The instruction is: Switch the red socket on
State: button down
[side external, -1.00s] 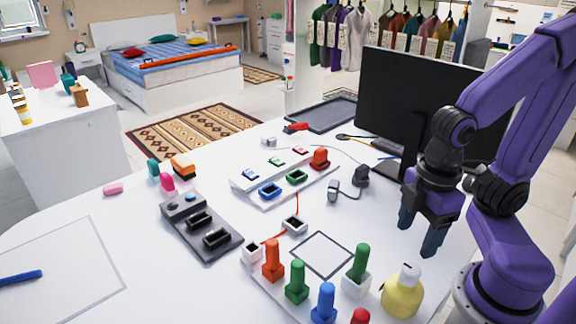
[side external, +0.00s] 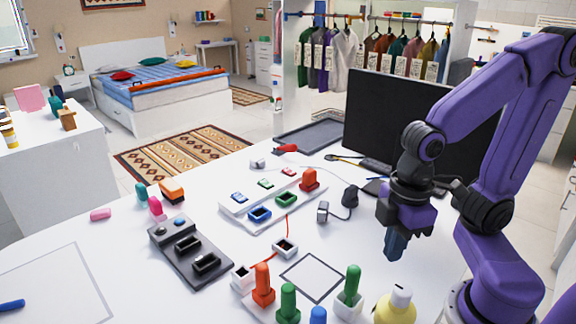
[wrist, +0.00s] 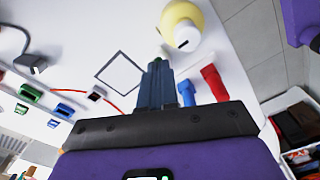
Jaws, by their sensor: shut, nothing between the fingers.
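In the side external view, a white strip (side external: 235,217) on the desk has blue, green and red positions. A red plug (side external: 309,181) stands at its right end and hides the red socket beneath. A small red switch (side external: 290,171) is behind it in a back row with green and blue switches; its on or off position is too small to tell. My gripper (side external: 396,247) is shut and empty, in the air over the desk to the right of the strip. In the wrist view its fingers (wrist: 155,85) are together, with part of the strip at the left.
A black plug (side external: 350,196) on a cable lies between strip and gripper. In front stand red (side external: 263,284) and green (side external: 349,288) pegs and a yellow bottle (side external: 396,306). A dark panel with slots (side external: 190,255) lies left of the strip. A black monitor (side external: 405,125) stands behind.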

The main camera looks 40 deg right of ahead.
jog(key=w+a+r+m, duration=0.1)
jog(key=w+a+m, duration=0.1)
jog(key=w, duration=0.5)
jog(key=w+a+r+m, duration=0.1)
jog(key=w+a+r, duration=0.1)
jog(key=w, duration=0.6)
jog(key=m+t, duration=0.4)
jog(key=m, duration=0.5)
send_over(285, 168)
jog(key=s, duration=0.5)
jog(key=shift+h, duration=0.3)
jog(key=x, duration=0.9)
jog(key=s+x, duration=0.1)
jog(key=x, duration=0.4)
jog(key=shift+s+f, duration=0.1)
jog(key=shift+f, duration=0.1)
